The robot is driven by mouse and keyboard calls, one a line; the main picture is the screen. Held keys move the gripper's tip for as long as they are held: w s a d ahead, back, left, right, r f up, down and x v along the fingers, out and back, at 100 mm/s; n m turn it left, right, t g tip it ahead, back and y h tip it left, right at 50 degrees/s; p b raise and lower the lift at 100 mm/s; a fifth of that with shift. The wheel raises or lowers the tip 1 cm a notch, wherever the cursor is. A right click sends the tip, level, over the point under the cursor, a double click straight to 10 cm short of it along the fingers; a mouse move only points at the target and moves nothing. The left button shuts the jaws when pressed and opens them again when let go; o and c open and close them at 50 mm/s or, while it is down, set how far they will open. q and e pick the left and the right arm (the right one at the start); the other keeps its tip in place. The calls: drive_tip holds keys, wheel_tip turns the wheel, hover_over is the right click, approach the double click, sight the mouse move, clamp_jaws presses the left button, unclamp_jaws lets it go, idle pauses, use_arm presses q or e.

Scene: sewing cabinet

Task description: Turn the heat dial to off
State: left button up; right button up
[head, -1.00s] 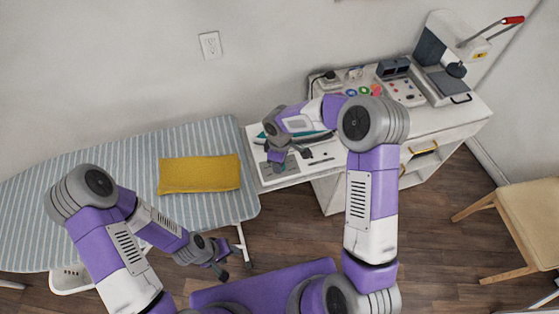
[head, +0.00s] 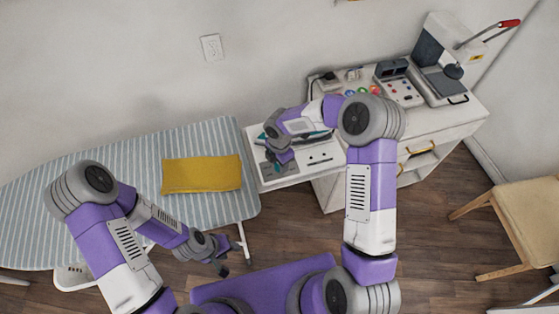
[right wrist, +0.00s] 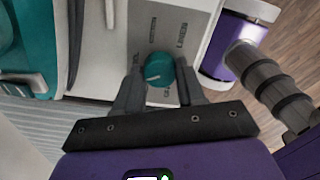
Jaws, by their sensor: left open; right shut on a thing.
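The heat dial (right wrist: 158,66) is a round teal knob with a pale pointer mark, on a light grey panel (right wrist: 178,22) with small printed labels that I cannot read for sure. In the right wrist view it sits between the two fingers of my right gripper (right wrist: 160,78), which is shut on it. The pointer mark faces the lower left of that picture. In the head view my right gripper (head: 279,165) is over the low white shelf, and it hides the dial. My left gripper (head: 222,265) is open and empty, above the floor in front of the ironing board.
A teal and white iron (head: 318,136) stands beside my right gripper. The striped ironing board (head: 110,160) holds a folded yellow cloth (head: 202,174). The white cabinet (head: 440,125) carries a press (head: 440,65) and small sewing items. A wooden chair (head: 525,215) stands at the right.

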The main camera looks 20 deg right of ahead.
drive_tip(key=n+p, duration=0.1)
drive_tip(key=n, duration=0.3)
drive_tip(key=shift+r+n, duration=0.1)
drive_tip(key=shift+n, duration=0.2)
drive_tip(key=n+p, duration=0.2)
drive_tip(key=n, duration=0.2)
drive_tip(key=shift+n, duration=0.3)
drive_tip(key=n+p, duration=0.1)
drive_tip(key=n, duration=0.3)
drive_tip(key=shift+n+p, duration=0.3)
drive_tip(key=shift+p, duration=0.05)
drive_tip(key=shift+n+p, duration=0.65)
drive_tip(key=shift+n, duration=1.65)
drive_tip(key=o, duration=1)
drive_tip(key=shift+o, duration=0.2)
wheel_tip(320, 180, up, 8)
drive_tip(key=shift+f, duration=0.25)
